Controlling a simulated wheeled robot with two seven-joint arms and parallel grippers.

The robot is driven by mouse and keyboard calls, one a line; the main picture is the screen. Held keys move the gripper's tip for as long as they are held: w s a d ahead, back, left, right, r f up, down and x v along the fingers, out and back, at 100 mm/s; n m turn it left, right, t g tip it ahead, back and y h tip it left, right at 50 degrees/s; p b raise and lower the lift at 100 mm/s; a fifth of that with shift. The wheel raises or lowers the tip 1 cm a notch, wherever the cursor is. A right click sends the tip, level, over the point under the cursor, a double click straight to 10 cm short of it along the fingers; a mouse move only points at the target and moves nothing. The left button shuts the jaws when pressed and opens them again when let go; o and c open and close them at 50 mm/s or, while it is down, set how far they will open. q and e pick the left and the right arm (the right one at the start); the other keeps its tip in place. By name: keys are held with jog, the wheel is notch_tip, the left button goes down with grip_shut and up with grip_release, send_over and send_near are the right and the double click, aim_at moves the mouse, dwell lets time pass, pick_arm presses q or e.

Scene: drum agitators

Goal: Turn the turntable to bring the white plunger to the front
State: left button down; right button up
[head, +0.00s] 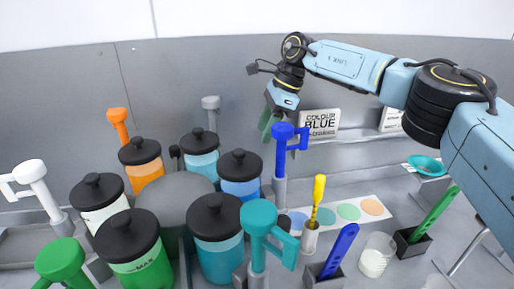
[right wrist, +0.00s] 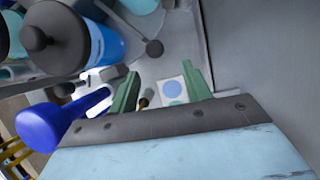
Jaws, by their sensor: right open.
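The white plunger (head: 32,178) stands at the far left in the head view, beside the jar of white liquid (head: 100,212). The grey turntable hub (head: 172,204) sits in the middle, with several black-lidded jars around it. My right gripper (head: 269,125) is open and empty at the back, behind the blue plunger (head: 282,138). In the right wrist view its green fingers (right wrist: 160,88) are apart with nothing gripped, and the blue plunger (right wrist: 55,122) is beside the left finger. The turntable's edge is largely hidden by jars. My left gripper is out of view.
Orange (head: 118,122), grey (head: 211,108), teal (head: 262,225) and green (head: 62,262) plungers also stand around the jars. At right are a colour-dot card (head: 375,206), a beaker (head: 376,256) and brushes in holders. A grey wall (head: 80,110) rises behind.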

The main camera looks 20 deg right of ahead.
jog(key=shift+v, duration=1.1)
jog(key=shift+c, duration=0.3)
